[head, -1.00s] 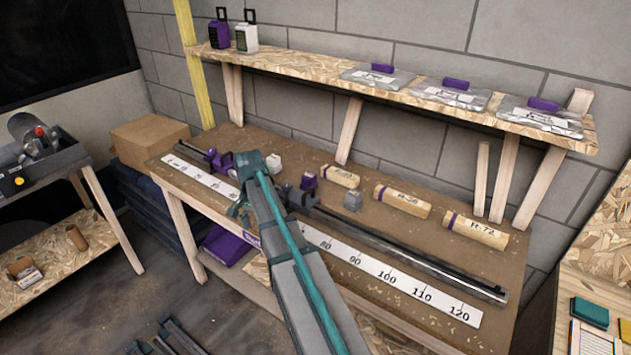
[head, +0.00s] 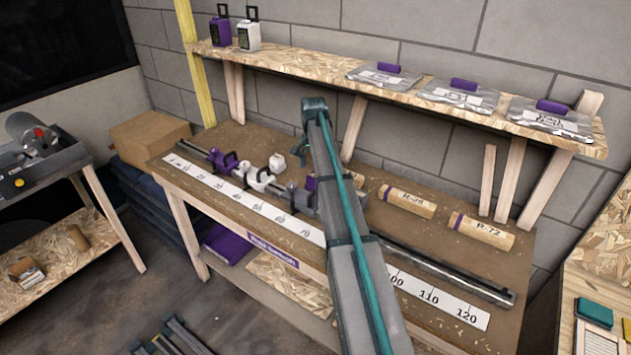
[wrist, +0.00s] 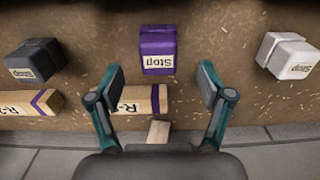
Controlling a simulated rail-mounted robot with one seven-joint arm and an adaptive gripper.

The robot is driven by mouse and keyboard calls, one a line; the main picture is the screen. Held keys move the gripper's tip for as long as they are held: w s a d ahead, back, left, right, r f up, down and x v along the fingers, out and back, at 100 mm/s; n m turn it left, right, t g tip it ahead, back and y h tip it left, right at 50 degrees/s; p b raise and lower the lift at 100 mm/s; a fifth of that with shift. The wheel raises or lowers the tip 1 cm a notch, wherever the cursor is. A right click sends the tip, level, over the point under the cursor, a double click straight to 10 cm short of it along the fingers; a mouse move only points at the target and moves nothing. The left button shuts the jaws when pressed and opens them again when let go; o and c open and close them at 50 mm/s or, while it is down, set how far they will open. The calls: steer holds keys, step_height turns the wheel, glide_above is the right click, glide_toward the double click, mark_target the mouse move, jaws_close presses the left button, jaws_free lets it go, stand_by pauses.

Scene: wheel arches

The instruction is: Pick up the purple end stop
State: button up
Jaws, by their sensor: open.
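The purple end stop (wrist: 158,52) is a small block with a "Stop" label, at the top middle of the wrist view. In the head view my gripper (head: 307,135) is above the back of the bench, small and partly hidden. A white stop (wrist: 288,55) lies to the right and a dark grey stop (wrist: 35,61) to the left in the wrist view.
A wooden roll with a purple band (wrist: 138,99) lies close below the purple block in the wrist view. A long rail (head: 440,266) and number scale (head: 440,300) run along the bench. A shelf (head: 310,70) with bags overhangs the back.

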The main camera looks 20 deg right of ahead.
mark_target(314, 175)
steer(key=shift+s+f+p, duration=0.1)
steer(key=shift+f+p, duration=1.1)
steer(key=shift+f, duration=2.15)
steer(key=c, duration=1.3)
